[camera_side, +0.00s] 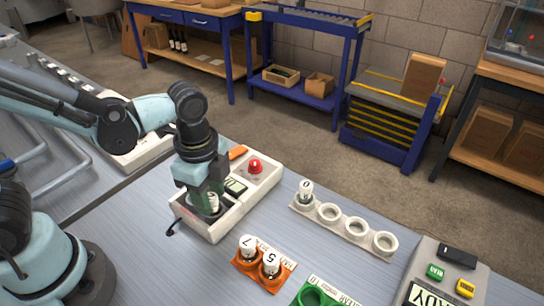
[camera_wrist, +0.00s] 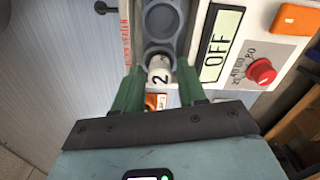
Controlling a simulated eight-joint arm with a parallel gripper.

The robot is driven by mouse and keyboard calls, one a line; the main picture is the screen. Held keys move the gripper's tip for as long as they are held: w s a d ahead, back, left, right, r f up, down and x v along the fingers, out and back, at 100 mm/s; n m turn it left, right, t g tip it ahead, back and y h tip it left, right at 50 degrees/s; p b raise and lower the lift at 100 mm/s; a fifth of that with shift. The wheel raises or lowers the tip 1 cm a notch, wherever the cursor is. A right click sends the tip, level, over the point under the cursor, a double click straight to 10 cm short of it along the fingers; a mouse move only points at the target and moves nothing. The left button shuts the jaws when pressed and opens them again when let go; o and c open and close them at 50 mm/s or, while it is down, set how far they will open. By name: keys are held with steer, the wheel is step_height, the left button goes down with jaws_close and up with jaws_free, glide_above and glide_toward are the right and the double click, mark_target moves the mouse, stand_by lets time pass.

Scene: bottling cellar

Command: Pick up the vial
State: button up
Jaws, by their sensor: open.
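A vial with a white cap marked 2 (camera_wrist: 158,72) sits upright at the near end of a row of round grey wells in the white device (camera_wrist: 225,75). My gripper (camera_wrist: 158,80) is open, with one green finger on each side of the vial. I cannot tell whether the fingers touch it.
The device has an OFF display (camera_wrist: 219,45) and a red knob (camera_wrist: 262,71). An orange rack (camera_side: 272,283) holds vials 7 and 5. A white rack (camera_side: 336,228) holds vial 0 and three empty rings. A green rack (camera_side: 320,291) and a grey button box (camera_side: 450,275) stand front right.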

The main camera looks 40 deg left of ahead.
steer(key=shift+f, duration=0.55)
jaws_close()
steer(key=shift+r, duration=0.2)
